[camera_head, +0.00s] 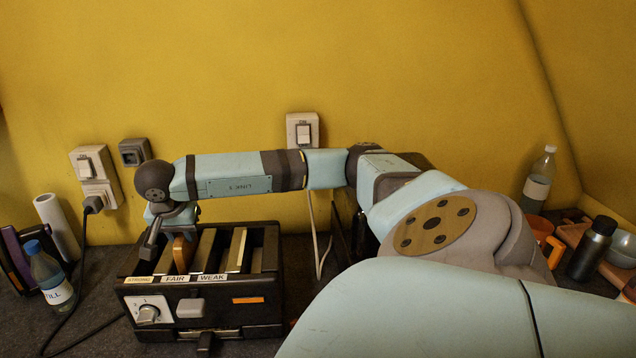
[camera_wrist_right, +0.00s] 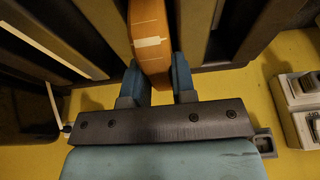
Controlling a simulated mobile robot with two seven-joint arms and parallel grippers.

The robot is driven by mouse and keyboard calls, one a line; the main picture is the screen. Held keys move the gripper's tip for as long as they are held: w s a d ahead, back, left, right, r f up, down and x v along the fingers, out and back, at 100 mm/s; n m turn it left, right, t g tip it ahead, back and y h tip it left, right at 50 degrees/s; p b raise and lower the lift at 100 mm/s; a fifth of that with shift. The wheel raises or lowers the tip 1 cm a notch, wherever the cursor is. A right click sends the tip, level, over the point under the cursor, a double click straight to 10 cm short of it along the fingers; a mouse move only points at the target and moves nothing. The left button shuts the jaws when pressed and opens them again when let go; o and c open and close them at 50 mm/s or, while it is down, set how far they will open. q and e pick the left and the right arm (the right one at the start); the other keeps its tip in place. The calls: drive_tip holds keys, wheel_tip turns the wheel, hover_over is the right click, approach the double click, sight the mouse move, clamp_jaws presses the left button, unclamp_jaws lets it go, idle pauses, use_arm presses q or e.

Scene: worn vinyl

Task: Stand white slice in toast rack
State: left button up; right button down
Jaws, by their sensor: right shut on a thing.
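My right gripper (camera_wrist_right: 154,85) reaches down over the black toaster (camera_head: 205,325), beside the wall; it also shows in the head view (camera_head: 160,240). Its blue fingers are shut on a slice with a brown crust (camera_wrist_right: 150,30), one on each side. The slice carries a pale strip whose writing I cannot read. In the head view its brown edge (camera_head: 181,253) stands upright at a left toaster slot. A pale, narrow upright edge (camera_head: 237,250) stands further right in the toaster; I cannot tell if it is a slice. I cannot make out the toast rack. My left gripper is out of view.
My right arm crosses the counter's middle and hides much of it. At left stand a water bottle (camera_head: 50,280) and a white roll (camera_head: 58,228). At right are a clear bottle (camera_head: 538,182), a black flask (camera_head: 592,248) and an orange mug (camera_head: 545,238).

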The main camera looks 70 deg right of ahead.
drive_tip(key=shift+r, duration=0.3)
drive_tip(key=shift+r+p, duration=0.75)
drive_tip(key=shift+r, duration=0.5)
drive_tip(key=shift+r+p, duration=1.75)
drive_tip(key=shift+r, duration=1.55)
drive_tip(key=shift+f, duration=0.1)
